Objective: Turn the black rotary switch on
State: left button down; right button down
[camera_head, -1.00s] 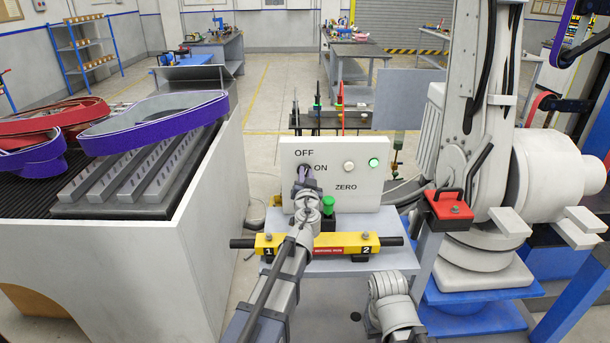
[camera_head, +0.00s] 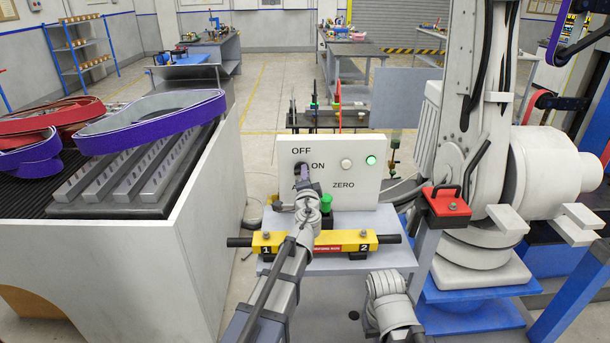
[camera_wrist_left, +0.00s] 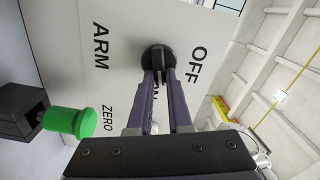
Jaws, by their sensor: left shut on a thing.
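The black rotary switch (camera_head: 298,168) is on the upright white panel (camera_head: 355,205), among the labels OFF, ON and a partly hidden ARM. My left gripper (camera_head: 301,174) is at the panel in front of it. In the left wrist view my left gripper (camera_wrist_left: 158,74) is shut on the handle of the round black switch (camera_wrist_left: 157,56). OFF lies to its right and ARM to its left; the fingers partly cover ON. I cannot tell exactly which label the handle points at.
A green button (camera_head: 326,203) stands close to my left wrist. A white lamp (camera_head: 346,164) and a lit green lamp (camera_head: 371,160) are on the panel. A yellow bar (camera_head: 340,237) with black ends lies in front. A red handled block (camera_head: 446,205) is to the right.

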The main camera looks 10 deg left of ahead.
pick_arm(q)
jog(key=shift+f+m, duration=0.15)
jog(key=shift+m, duration=1.45)
jog(key=c, duration=0.8)
grip_release()
jog(key=shift+c, duration=0.2)
jog(key=v, duration=0.7)
jog(key=shift+s+d, duration=0.2)
jog(key=shift+s, duration=0.2)
